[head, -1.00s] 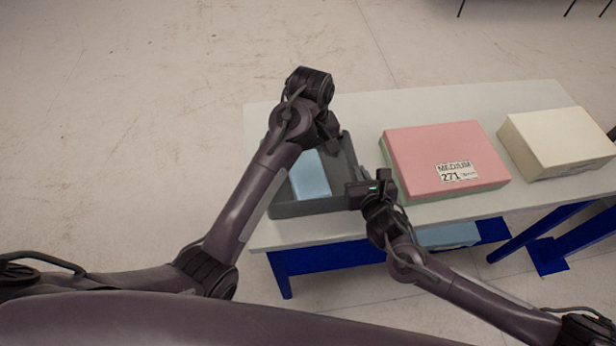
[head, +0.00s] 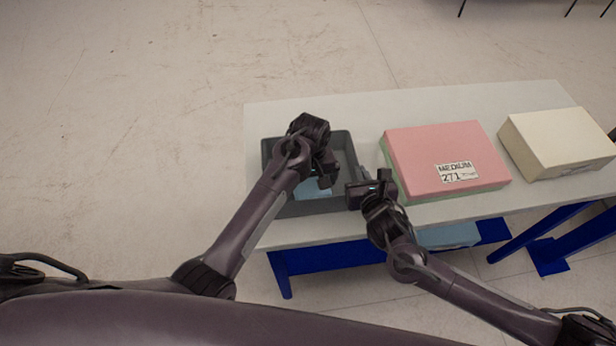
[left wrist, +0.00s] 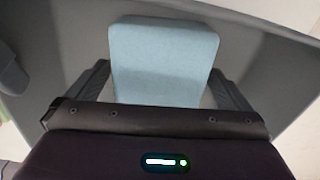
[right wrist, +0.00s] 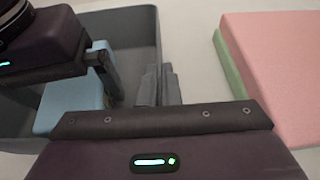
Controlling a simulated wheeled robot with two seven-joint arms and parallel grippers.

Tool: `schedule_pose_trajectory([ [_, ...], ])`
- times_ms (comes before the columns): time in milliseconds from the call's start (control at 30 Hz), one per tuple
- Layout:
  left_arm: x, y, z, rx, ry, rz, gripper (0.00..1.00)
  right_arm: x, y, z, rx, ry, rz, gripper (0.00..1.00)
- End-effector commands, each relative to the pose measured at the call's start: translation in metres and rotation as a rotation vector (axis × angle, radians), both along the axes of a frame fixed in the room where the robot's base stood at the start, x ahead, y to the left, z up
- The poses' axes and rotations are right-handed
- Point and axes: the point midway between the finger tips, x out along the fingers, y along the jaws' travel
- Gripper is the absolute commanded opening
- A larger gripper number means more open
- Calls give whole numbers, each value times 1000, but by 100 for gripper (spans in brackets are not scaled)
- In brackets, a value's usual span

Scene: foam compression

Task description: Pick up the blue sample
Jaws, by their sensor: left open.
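The light blue sample (head: 311,192) lies in a grey tray (head: 345,150) at the left end of the table, partly hidden by my left arm. My left gripper (head: 326,180) is over the tray at the sample. In the left wrist view, its open fingers (left wrist: 160,72) stand on either side of the sample (left wrist: 163,55); I cannot tell whether they touch it. The sample also shows in the right wrist view (right wrist: 78,105), beside the left gripper. My right gripper (head: 368,186) is at the tray's right edge, its fingers (right wrist: 160,82) together and empty.
A pink block (head: 435,150) with a label lies on a green layer to the right of the tray. A cream block (head: 560,140) lies further right. The white table top (head: 420,97) is clear behind them. A blue piece (head: 448,236) shows below the table.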

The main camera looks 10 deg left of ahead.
Motion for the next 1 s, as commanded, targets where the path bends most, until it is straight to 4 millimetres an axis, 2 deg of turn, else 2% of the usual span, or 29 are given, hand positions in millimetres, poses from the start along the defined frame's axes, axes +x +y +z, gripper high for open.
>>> schedule_pose_trajectory([
  [267, 0, 0, -6, 0, -1, 0, 100, 0, 0, -1, -2, 2, 0, 0],
  [600, 0, 0, -5, 0, -1, 0, 60, 0, 0, -1, -2, 2, 0, 0],
  [867, 1, 0, -2, -1, -3, 0, 60, 0, 0, -1, -2, 2, 0, 0],
  [1000, 1, 0, 18, -1, -5, 0, 60, 0, 0, -1, -2, 2, 0, 0],
])
